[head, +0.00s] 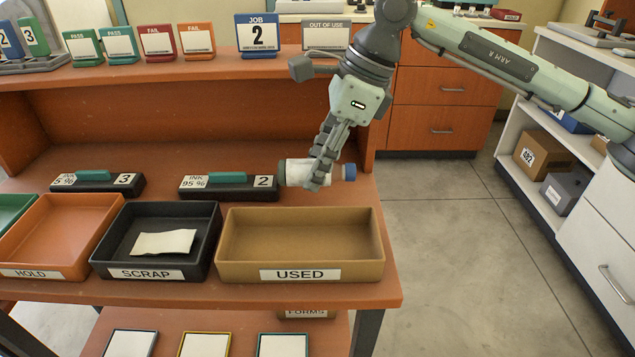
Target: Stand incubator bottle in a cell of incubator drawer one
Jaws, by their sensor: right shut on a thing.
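A white bottle (297,172) with a blue cap (349,172) lies on its side, cap to the right, at the right end of the orange-brown bench. My right gripper (318,178) reaches down from above and is shut around the bottle's middle; its fingers hide part of the white body. The bottle is at or just above the bench surface; I cannot tell whether it touches. My left gripper is not in view. No incubator or incubator drawer can be made out in this view.
A black block labelled 2 (217,194) with a teal top sits just left of the bottle. In front are the tan USED tray (300,273) and black SCRAP tray (150,273). Upright cards line the shelf behind. Open floor (460,240) lies right of the bench.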

